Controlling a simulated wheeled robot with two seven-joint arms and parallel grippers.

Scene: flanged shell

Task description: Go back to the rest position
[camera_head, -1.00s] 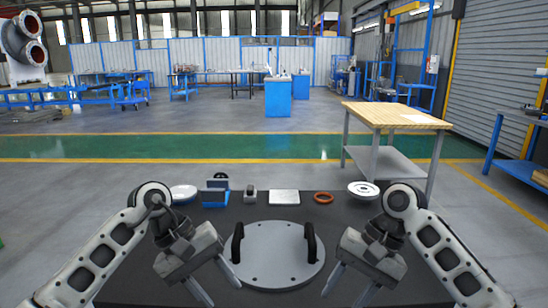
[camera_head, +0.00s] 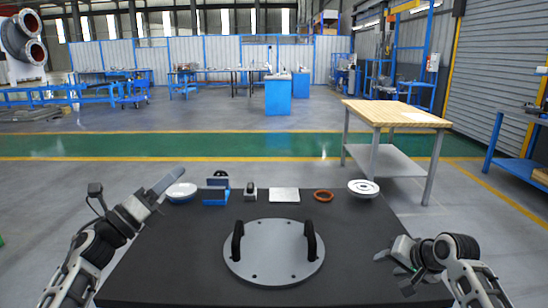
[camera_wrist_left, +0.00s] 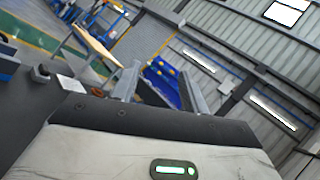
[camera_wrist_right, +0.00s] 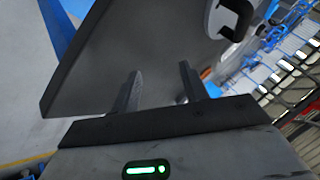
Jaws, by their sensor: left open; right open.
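My left gripper (camera_head: 162,188) is raised at the left edge of the dark table, open and empty. Its two spread fingers also show in the left wrist view (camera_wrist_left: 160,85). My right gripper (camera_head: 390,270) is over the right edge of the table, open and empty. Its fingers stand apart in the right wrist view (camera_wrist_right: 160,85). The round grey flange plate (camera_head: 274,260) with two upright black handles lies flat in the middle of the table. Both grippers are clear of it. Part of the plate and one handle show in the right wrist view (camera_wrist_right: 216,22).
Along the table's (camera_head: 190,270) far edge stand a white dish (camera_head: 181,192), a blue block (camera_head: 215,194), a small grey part (camera_head: 250,193), a light square plate (camera_head: 284,196), a red-brown ring (camera_head: 323,196) and a white flanged disc (camera_head: 363,188). A wooden-topped workbench (camera_head: 395,113) stands behind.

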